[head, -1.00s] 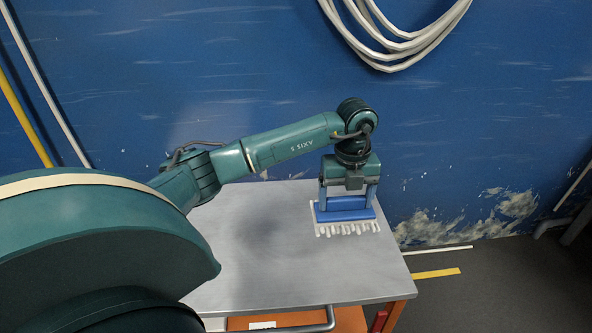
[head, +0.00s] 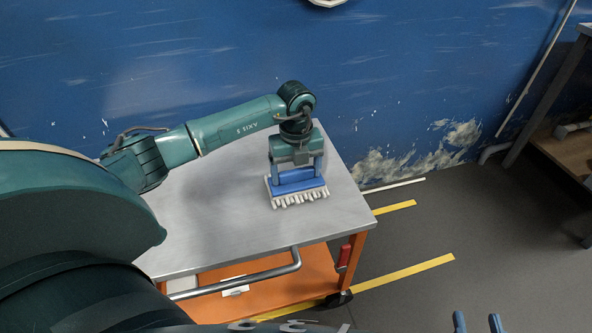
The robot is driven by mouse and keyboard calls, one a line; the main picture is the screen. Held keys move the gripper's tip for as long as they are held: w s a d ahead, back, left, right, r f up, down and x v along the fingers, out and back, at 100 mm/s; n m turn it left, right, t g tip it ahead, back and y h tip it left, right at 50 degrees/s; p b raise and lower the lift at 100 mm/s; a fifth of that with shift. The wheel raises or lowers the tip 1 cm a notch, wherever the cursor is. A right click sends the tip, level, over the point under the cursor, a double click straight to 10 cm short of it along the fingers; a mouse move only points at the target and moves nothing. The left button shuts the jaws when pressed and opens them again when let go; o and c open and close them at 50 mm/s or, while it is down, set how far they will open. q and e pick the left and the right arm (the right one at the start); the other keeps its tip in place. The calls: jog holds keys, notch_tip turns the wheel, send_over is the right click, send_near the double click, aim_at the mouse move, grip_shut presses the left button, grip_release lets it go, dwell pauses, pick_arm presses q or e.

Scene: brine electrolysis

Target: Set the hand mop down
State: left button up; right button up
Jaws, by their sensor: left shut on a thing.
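The hand mop (head: 298,184) has a blue back and a white fringe along its underside. It is level over the far right part of the metal tabletop (head: 240,228) of a cart. My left gripper (head: 296,171) points down and is shut on the mop, one finger at each side. The fringe is at or just above the tabletop; I cannot tell whether it touches. My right gripper (head: 478,323) shows only as two blue fingertips at the bottom right edge, spread apart with nothing between them, away from the cart.
The tabletop around the mop is clear. The cart has a front push handle (head: 240,277) and an orange lower shelf (head: 270,289). A blue wall (head: 400,70) stands behind. Grey floor (head: 440,220) with yellow lines lies at the right, and a table (head: 565,150) stands at the far right.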

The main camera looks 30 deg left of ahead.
pick_arm(q)
jog(key=o, duration=0.9)
jog(key=shift+f, duration=0.1)
